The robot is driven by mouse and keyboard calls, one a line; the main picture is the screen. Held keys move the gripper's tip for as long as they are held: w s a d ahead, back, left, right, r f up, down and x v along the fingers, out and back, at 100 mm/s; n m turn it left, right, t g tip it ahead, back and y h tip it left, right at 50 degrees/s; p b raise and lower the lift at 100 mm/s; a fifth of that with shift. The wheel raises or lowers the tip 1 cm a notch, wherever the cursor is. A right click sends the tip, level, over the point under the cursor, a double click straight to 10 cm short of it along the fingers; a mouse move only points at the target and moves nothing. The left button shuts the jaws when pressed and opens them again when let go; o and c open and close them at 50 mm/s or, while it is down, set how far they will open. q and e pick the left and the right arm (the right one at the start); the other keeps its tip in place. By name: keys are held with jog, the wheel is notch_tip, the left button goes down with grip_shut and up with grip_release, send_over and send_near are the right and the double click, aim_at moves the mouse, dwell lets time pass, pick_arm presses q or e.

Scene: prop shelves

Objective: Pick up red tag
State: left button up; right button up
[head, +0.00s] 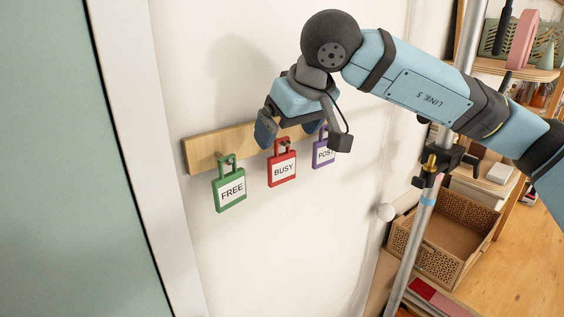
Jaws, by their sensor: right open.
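The red tag (282,170), marked BUSY, hangs from a peg on a wooden rail (205,148) on the white wall, between two other tags. My right gripper (285,141) is just above and in front of the rail, close to the top loop of the red tag. Its fingers are apart and it holds nothing. One finger is left of the red tag's loop, the other is to its right near the purple tag. I cannot tell whether a finger touches the tag. My left gripper is not in view.
A green tag (230,190) marked FREE hangs at the left. A purple tag (323,154) marked POST hangs at the right, partly covered by my gripper. A metal pole (424,215) with a clamp, a woven basket (440,240) and shelves (525,68) stand at the right.

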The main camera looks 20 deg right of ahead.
aim_at(284, 140)
jog(key=p+x, duration=0.1)
jog(key=x, duration=0.2)
jog(key=shift+f, duration=0.3)
jog(key=shift+w+f, duration=0.15)
jog(key=shift+f, duration=0.05)
jog(key=c, duration=1)
jog(key=shift+r, duration=0.1)
